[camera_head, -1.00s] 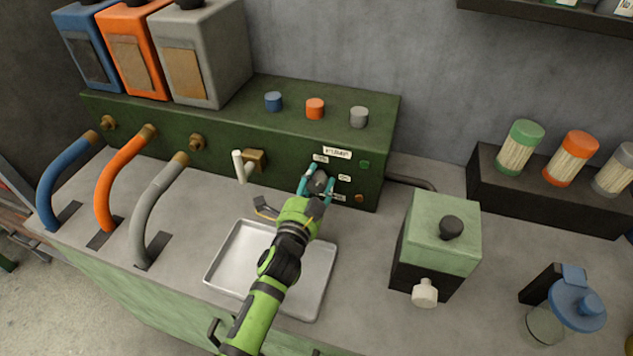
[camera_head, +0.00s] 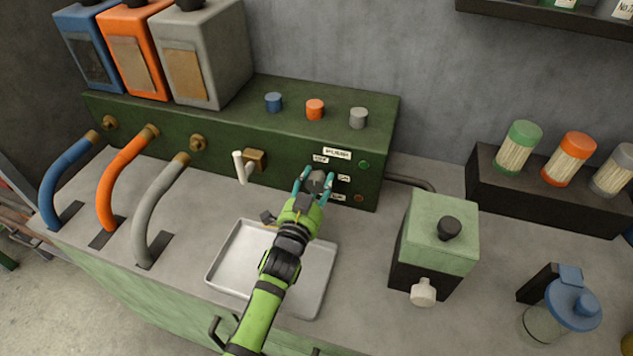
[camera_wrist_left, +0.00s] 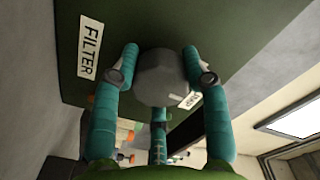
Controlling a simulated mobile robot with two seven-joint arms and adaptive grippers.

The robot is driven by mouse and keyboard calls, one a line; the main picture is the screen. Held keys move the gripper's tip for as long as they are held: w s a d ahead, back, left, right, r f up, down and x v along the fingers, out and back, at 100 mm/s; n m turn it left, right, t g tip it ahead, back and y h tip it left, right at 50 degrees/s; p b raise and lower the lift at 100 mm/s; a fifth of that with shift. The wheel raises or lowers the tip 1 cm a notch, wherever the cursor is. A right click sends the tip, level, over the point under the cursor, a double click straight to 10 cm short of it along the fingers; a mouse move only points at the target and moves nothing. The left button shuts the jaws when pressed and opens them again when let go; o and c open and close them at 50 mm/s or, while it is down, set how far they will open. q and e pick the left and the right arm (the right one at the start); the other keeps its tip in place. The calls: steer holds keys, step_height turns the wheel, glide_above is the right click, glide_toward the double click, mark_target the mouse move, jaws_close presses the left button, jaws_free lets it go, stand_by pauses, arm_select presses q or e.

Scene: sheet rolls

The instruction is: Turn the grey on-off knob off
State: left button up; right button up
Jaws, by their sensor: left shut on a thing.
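The grey on-off knob (camera_head: 317,181) is on the front of the green box (camera_head: 225,125). It also shows in the left wrist view as a faceted grey knob (camera_wrist_left: 162,78) with a small pale mark at its lower right. My left gripper (camera_head: 315,183) is shut on the knob, with teal fingers on either side of it. In the left wrist view its fingertips (camera_wrist_left: 166,68) flank the knob. A white label (camera_wrist_left: 90,50) there reads FILTER. Small white labels, a green light (camera_head: 364,164) and a dark red light (camera_head: 359,198) are beside the knob. My right gripper is not in view.
A grey metal tray (camera_head: 228,280) lies below my left arm. A white-handled tap (camera_head: 243,166) is left of the gripper. A green and black box (camera_head: 440,230) stands to the right. Three curved hoses, including a grey one (camera_head: 150,215), are at the left.

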arm_select(q)
steer(key=shift+a, duration=0.1)
steer(key=o, duration=1.2)
steer(key=shift+w+f, duration=0.1)
steer(key=shift+w, duration=0.05)
steer(key=shift+c, duration=0.2)
steer(key=shift+s, duration=0.4)
steer(key=v, duration=1.1)
steer(key=shift+s+a, duration=0.15)
